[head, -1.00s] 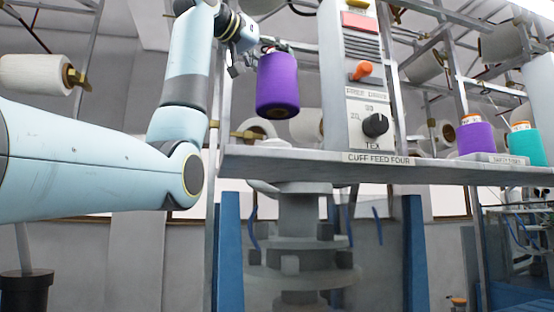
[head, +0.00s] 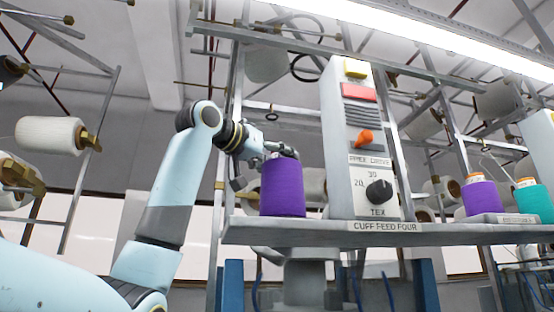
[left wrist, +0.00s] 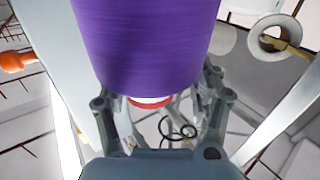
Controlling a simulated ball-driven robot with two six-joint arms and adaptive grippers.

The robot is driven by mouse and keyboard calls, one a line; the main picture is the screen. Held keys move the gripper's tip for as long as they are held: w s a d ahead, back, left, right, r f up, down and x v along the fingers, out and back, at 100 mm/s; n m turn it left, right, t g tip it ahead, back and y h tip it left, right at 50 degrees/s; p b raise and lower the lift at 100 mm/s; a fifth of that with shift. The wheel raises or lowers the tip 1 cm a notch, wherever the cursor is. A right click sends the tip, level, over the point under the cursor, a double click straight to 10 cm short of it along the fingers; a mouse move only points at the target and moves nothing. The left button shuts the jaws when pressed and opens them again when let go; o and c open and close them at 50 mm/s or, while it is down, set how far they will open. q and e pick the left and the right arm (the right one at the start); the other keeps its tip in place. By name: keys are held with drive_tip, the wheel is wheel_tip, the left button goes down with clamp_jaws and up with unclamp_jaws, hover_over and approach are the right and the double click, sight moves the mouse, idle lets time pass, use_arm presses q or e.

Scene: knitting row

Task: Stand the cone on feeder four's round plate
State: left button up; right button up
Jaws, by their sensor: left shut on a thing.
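A purple cone (head: 283,188) stands upright in the head view at the left end of the shelf (head: 300,233) labelled "CUFF FEED FOUR". My left gripper (head: 277,152) is shut on the top of the cone. In the left wrist view the purple cone (left wrist: 145,40) fills the upper middle, and a red and white ring shows at its end between the fingers (left wrist: 160,100). The cone's base is at about shelf height. The round plate cannot be made out, and I cannot tell whether the base touches anything. My right gripper is not in view.
A grey control box (head: 352,140) with a black knob and orange lever stands close right of the cone. Another purple cone (head: 482,197) and a teal cone (head: 534,200) stand further right. White cones (head: 48,136) hang on racks behind.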

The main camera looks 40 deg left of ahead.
use_arm(q)
drive_tip(key=o, duration=1.5)
drive_tip(key=shift+f, duration=0.1)
drive_tip(key=shift+o, duration=1.1)
drive_tip(key=s+a+b, duration=0.1)
drive_tip(key=s+b, duration=0.3)
drive_tip(key=s, duration=0.8)
drive_tip(key=shift+a, duration=0.15)
